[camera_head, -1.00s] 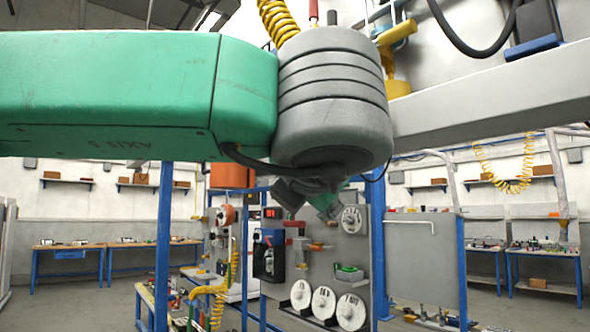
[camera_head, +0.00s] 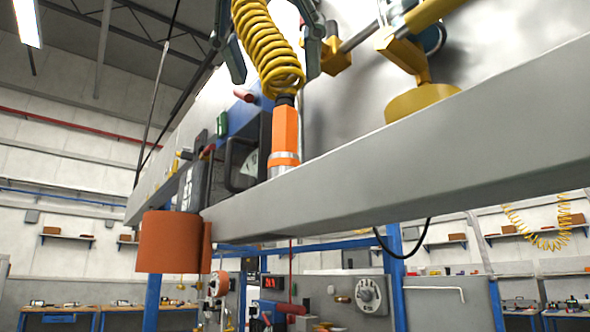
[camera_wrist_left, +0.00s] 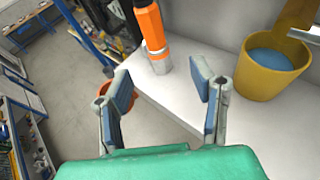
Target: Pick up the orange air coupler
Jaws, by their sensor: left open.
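The orange air coupler (camera_head: 286,128) has a silver collar at its lower end and a yellow coiled hose (camera_head: 268,48) at its top. It stands about upright at the grey shelf (camera_head: 420,150), whose front edge hides its bottom in the head view. In the left wrist view the coupler (camera_wrist_left: 151,28) stands on the shelf top, beyond the fingertips. My left gripper (camera_head: 273,55) shows at the top of the head view, its fingers on either side of the hose in the picture. In the wrist view the left gripper (camera_wrist_left: 162,90) is open with nothing between its fingers. My right gripper is not in view.
A yellow cup-like container (camera_wrist_left: 268,66) stands on the shelf to the right of the coupler. A dark gauge box (camera_head: 243,155) is just left of the coupler. An orange bin (camera_head: 170,242) hangs at the shelf's left end. The shelf top in front of the coupler is clear.

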